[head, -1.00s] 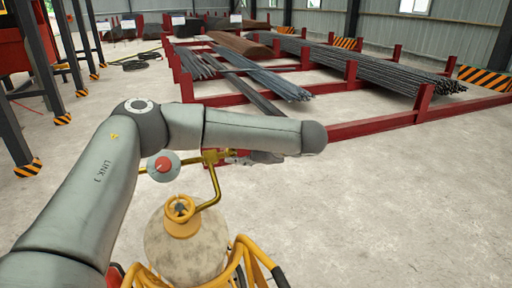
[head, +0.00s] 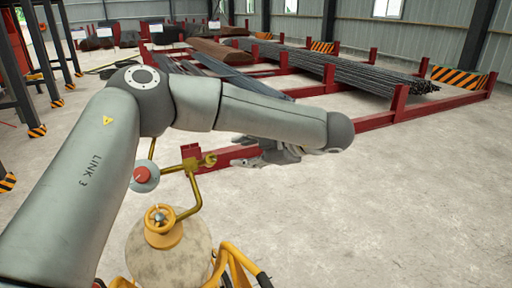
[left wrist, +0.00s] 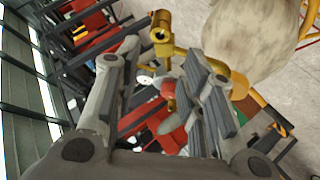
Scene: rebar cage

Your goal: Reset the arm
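My left arm comes in from the left in the head view, bent at the elbow. My left gripper (head: 284,153) hangs beyond the end of the forearm, partly hidden by it. In the left wrist view the two fingers of my left gripper (left wrist: 162,62) are spread apart with nothing held between them. The red-capped brass fitting and rack parts show behind the gap. My right gripper is in neither view.
A cream tank (head: 170,262) with a brass valve (head: 160,217) stands close below my arm; it also shows in the left wrist view (left wrist: 255,35). Red racks (head: 397,103) hold rebar bundles (head: 335,70). Concrete floor (head: 430,190) is clear at right.

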